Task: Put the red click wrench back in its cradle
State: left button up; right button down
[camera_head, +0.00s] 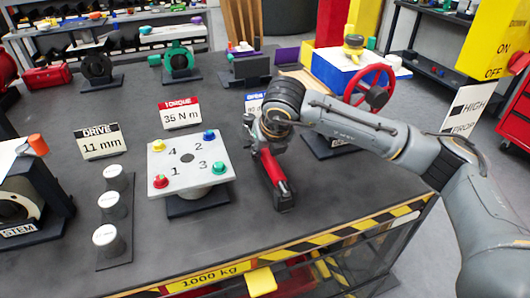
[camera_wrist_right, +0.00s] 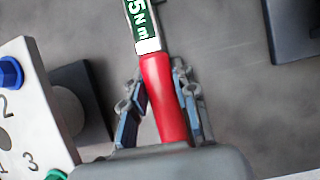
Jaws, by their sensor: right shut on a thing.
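The red click wrench (camera_head: 270,167) is in my right gripper (camera_head: 265,138), to the right of the numbered plate. In the right wrist view the fingers (camera_wrist_right: 160,112) are on either side of its red handle (camera_wrist_right: 163,92). A green label ending in "5 N m" (camera_wrist_right: 139,17) lies beyond the handle. In the head view the wrench's near end meets a dark block (camera_head: 284,197); I cannot tell if that is its grip end or a cradle. I cannot tell whether the wrench touches the bench. My left gripper is not in view.
The white plate (camera_head: 184,158) with coloured bolts stands left of the wrench, close by. Three sockets (camera_head: 111,205) stand further left. A torque sign (camera_head: 180,114) reads 35 N m. A red handwheel (camera_head: 366,88) stands at the back right. The bench's front strip (camera_head: 330,235) is clear.

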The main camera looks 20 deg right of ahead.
jog(key=shift+f+b, duration=0.3)
jog(key=shift+b, duration=0.05)
jog(key=c, duration=1)
grip_release()
jog(key=shift+f, duration=0.1)
jog(key=v, duration=1.2)
